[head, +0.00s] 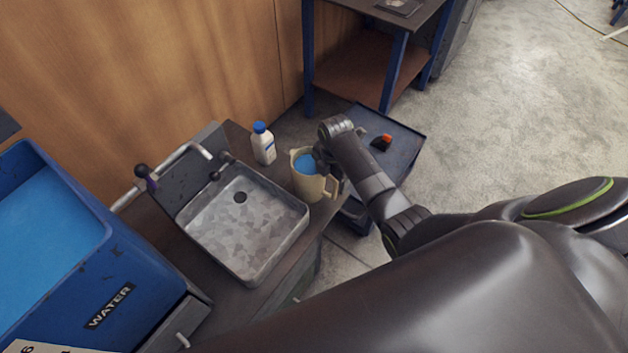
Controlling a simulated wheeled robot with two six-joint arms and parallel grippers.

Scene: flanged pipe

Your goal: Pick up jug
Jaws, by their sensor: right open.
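The jug (304,186) is beige with blue liquid inside. It stands upright on the dark counter, just right of the sink, in the head view. Its handle is on its right side. My right arm reaches in from the right, and my right gripper (324,168) is open at the jug's right side, by the handle. The wrist and the jug partly hide the fingers, so I cannot tell whether they touch the handle. My left gripper is not in view.
A metal sink (248,232) with a tap is left of the jug. A white bottle with a blue cap (263,146) stands behind the jug. A blue water tub (130,290) is at the left. A low dark cart (404,150) holds a small orange-topped item (382,142).

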